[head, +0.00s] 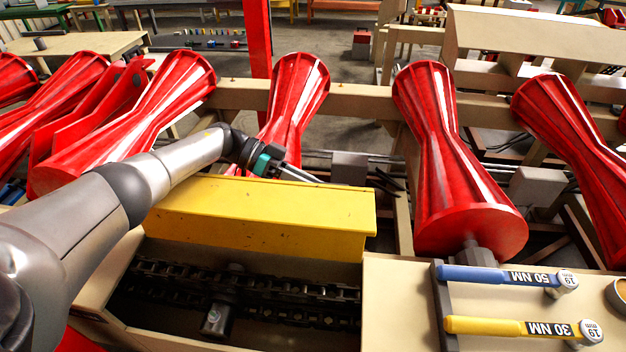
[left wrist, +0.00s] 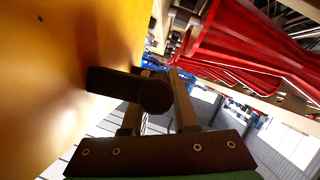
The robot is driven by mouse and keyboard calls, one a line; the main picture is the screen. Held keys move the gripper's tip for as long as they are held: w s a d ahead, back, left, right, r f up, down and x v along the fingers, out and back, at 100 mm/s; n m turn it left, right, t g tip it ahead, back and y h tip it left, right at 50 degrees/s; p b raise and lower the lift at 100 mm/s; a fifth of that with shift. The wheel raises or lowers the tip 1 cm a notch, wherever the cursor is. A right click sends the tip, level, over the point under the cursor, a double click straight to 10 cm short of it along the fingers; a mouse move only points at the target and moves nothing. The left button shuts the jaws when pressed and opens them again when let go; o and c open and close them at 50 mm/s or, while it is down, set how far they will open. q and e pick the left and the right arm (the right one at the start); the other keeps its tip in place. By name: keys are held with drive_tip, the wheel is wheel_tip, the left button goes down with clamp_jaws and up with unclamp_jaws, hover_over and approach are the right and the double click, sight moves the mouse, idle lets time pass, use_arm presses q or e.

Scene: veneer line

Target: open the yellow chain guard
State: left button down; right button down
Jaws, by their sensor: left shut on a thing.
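The yellow chain guard (head: 260,215) stands raised along the back edge of an open bay, in the middle of the head view. The dark chain (head: 250,288) lies uncovered in the bay in front of it. My left gripper (head: 308,178) is behind the guard's upper right part. In the left wrist view the guard (left wrist: 60,70) fills the left side, with a dark handle (left wrist: 112,84) sticking out from it. My left gripper (left wrist: 158,98) is shut on this handle, a finger to each side. My right gripper is in neither view.
Red ribbed rollers (head: 455,160) stand in a row behind the guard and to both sides. A blue-handled wrench (head: 495,274) and a yellow-handled wrench (head: 500,326) lie on the beige surface at right, beside a dark upright bracket (head: 440,300).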

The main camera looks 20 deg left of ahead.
use_arm(q)
drive_tip(key=shift+f, duration=0.55)
drive_tip(key=c, duration=1.2)
unclamp_jaws()
drive_tip(key=o, duration=0.5)
drive_tip(key=shift+r, duration=0.2)
